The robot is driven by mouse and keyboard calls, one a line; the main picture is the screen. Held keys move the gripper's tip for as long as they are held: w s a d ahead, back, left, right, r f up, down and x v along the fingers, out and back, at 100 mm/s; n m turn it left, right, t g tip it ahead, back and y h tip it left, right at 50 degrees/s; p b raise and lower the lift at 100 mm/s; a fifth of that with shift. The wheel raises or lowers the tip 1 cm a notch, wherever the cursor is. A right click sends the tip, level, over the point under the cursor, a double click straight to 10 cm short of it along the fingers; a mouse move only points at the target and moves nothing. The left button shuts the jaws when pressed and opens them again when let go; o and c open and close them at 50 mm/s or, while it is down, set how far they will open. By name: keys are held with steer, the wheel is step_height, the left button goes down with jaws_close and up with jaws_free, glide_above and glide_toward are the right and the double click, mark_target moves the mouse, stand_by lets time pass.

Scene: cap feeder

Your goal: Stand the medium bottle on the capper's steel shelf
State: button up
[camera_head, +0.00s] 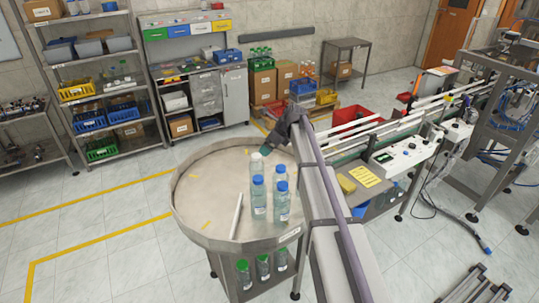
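Several clear bottles stand upright on a round steel table. One at the back has a pale top (257,165); the others, with blue caps, include a front left bottle (258,197), a rear right bottle (281,181) and a front right bottle (282,207). I cannot tell for sure which is the medium one. My gripper (267,150) is at the back of the group, just right of the pale-topped bottle's top. Its fingers are small and dark, so I cannot tell whether it is open or touches that bottle. I cannot clearly identify the capper's steel shelf.
The round table (205,192) has free room at left; a white rod (236,215) lies on it. Green-capped bottles (263,267) stand below. My arm crosses the table's right side.

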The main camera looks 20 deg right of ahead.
steer(key=s+a+n+g+h, duration=0.1)
steer(key=s+a+n, duration=0.1)
steer(key=s+n, duration=0.5)
steer(key=s+a+f+n+g+h, duration=0.1)
steer(key=s+a+n, duration=0.2)
steer(key=s+n, duration=0.4)
steer(key=s+a+f+n+g+h, duration=0.1)
steer(key=s+n, duration=0.6)
steer(key=s, duration=1)
steer(key=shift+s+a+f+g+h, duration=0.3)
steer(key=shift+s+a+g, duration=0.15)
steer(key=shift+a, duration=0.7)
steer(key=s+n+h, duration=0.1)
steer(key=s+n, duration=0.4)
steer(key=shift+s+d+n+g, duration=0.1)
steer(key=shift+s+n+g, duration=0.15)
steer(key=shift+n+g, duration=0.1)
steer(key=shift+w+f, duration=0.1)
steer(key=shift+w, duration=0.1)
steer(key=c, duration=0.4)
